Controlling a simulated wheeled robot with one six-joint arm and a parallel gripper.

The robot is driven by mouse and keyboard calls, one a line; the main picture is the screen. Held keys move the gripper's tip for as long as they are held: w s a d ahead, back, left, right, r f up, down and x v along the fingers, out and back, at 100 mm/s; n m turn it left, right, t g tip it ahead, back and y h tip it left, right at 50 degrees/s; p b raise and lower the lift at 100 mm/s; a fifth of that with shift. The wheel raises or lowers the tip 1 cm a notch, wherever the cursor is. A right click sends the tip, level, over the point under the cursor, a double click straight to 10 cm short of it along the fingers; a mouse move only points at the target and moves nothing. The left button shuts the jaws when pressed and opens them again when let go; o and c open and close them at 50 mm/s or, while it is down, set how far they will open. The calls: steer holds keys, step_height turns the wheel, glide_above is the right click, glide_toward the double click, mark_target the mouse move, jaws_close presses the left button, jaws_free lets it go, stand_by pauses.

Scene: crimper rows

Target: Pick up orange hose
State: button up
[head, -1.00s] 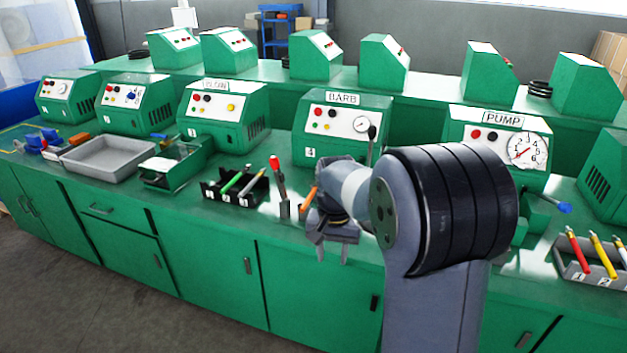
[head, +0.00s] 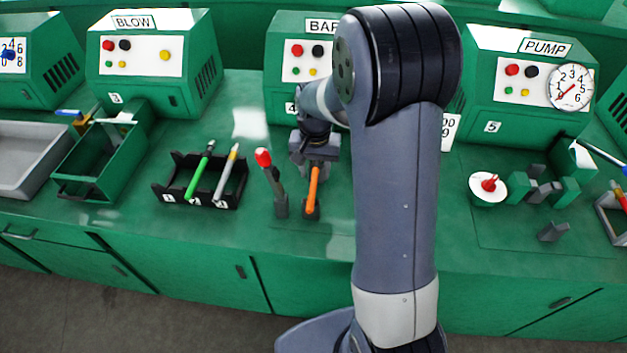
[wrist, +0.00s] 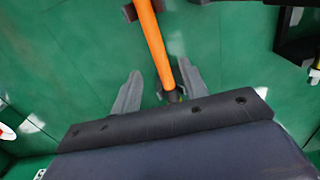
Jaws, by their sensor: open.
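The orange hose (head: 313,187) is a thin rod that stands in a small dark holder (head: 312,211) on the green bench, in front of the BARB machine. In the wrist view the orange hose (wrist: 152,42) runs from the top down to a dark end close to my gripper. My gripper (head: 313,165) is at the hose's upper end in the head view. In the wrist view my gripper (wrist: 158,88) is open, with one finger on each side of the hose's lower part. I cannot tell whether either finger touches it.
A red-tipped lever (head: 268,172) stands just left of the hose. A black rack (head: 172,190) with a green and a grey pen is further left. The BARB machine (head: 290,88) is behind. A white dish with a red knob (head: 488,190) is at right.

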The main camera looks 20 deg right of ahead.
mark_target(314, 181)
steer(key=f, duration=0.3)
steer(key=shift+s+a+f, duration=0.1)
steer(key=shift+a+f, duration=0.05)
steer(key=shift+a, duration=0.05)
jaws_close()
